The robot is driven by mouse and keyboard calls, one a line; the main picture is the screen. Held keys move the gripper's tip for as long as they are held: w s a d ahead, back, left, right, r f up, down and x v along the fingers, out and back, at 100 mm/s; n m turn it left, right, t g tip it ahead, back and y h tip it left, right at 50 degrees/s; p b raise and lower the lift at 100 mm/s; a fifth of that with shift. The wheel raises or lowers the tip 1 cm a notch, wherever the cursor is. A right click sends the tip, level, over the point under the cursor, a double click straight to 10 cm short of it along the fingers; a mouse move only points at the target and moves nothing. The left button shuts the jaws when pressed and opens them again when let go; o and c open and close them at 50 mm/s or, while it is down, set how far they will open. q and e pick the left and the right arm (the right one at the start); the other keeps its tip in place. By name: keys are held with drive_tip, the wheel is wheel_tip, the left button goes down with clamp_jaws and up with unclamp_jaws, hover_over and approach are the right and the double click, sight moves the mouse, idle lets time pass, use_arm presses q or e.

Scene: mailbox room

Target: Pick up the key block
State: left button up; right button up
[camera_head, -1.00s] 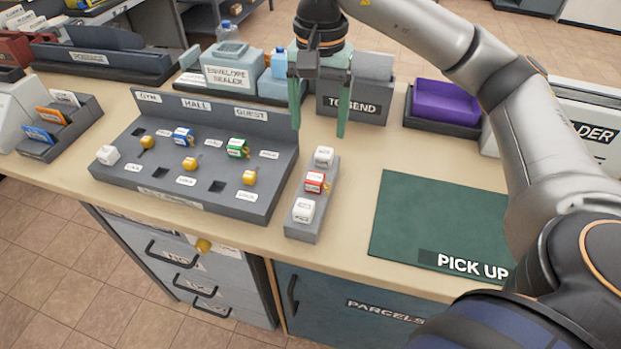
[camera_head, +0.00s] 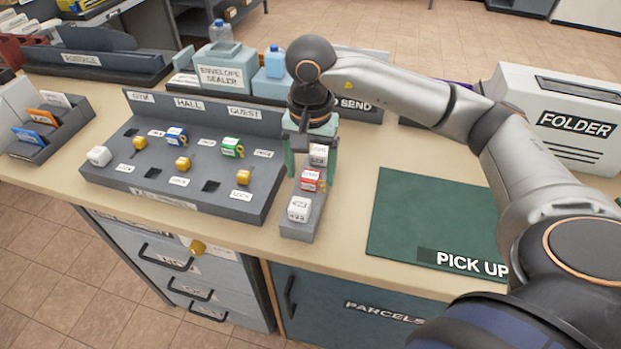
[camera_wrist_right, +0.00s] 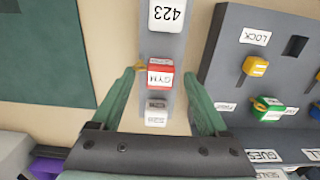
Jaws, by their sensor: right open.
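A red and white block marked GYM (camera_head: 310,181), with a small yellow key-like piece at its side, sits in the middle of a narrow grey rack (camera_head: 296,230). It also shows in the right wrist view (camera_wrist_right: 160,77). A white block (camera_head: 318,155) sits behind it and another white block (camera_head: 299,209), reading 423 in the wrist view (camera_wrist_right: 166,15), sits in front. My right gripper (camera_head: 311,168) is open above the rack's far end. In the wrist view its green fingers (camera_wrist_right: 163,84) lie either side of the rack, with the red block between and slightly beyond the tips. My left gripper is not in view.
Left of the rack stands a sloped grey board (camera_head: 150,178) with GYM, HALL and GUEST labels, a white block (camera_head: 99,156), blue and green blocks, and several yellow pieces. A green PICK UP mat (camera_head: 420,215) lies right. An envelope sealer (camera_head: 221,70) and folder (camera_head: 560,115) stand behind.

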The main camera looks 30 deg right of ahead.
drive_tip(key=shift+c, duration=0.3)
clamp_jaws()
idle(0.4)
